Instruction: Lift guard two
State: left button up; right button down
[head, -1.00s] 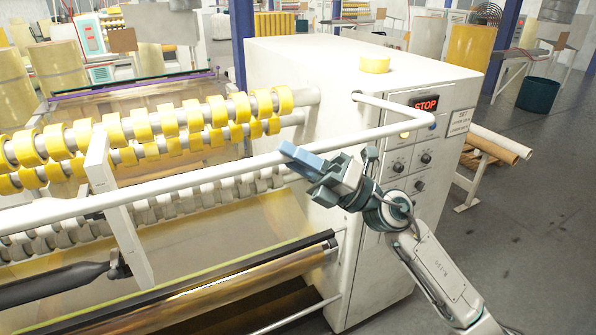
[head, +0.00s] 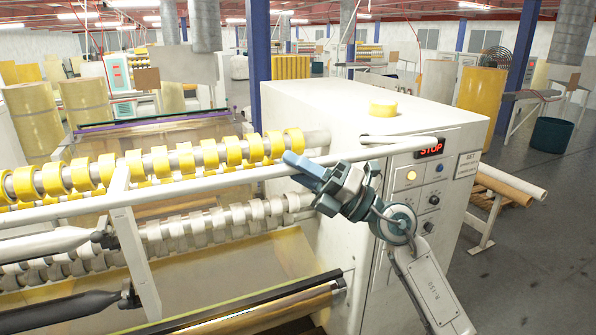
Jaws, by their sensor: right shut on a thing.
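Guard two appears to be the long white tubular bar (head: 220,176) running across the front of the rewinding machine, bent back at its right end near the red STOP display (head: 429,148). My right gripper (head: 306,172) is shut on this bar near its right end, and its fingers hide a short piece of it. The bar crosses in front of the lower row of yellow tape rolls (head: 162,162). My left gripper is not in view.
The white machine cabinet (head: 300,115) stands just behind my right gripper, with a loose yellow roll (head: 382,107) on top. A white upright plate (head: 136,255) stands behind the bar at left. Brown rolls (head: 505,185) lie on a rack at right, beside open floor.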

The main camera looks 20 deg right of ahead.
jog(key=shift+r, duration=0.45)
jog(key=c, duration=1.3)
grip_release()
jog(key=shift+s, duration=0.1)
jog(key=shift+f, duration=0.2)
jog(key=shift+s+d+f+b, duration=0.15)
jog(key=shift+d+f+b, duration=0.15)
jog(key=shift+b, duration=0.2)
jog(key=b+v, duration=1)
jog(key=b, duration=0.5)
jog(key=shift+r, duration=0.1)
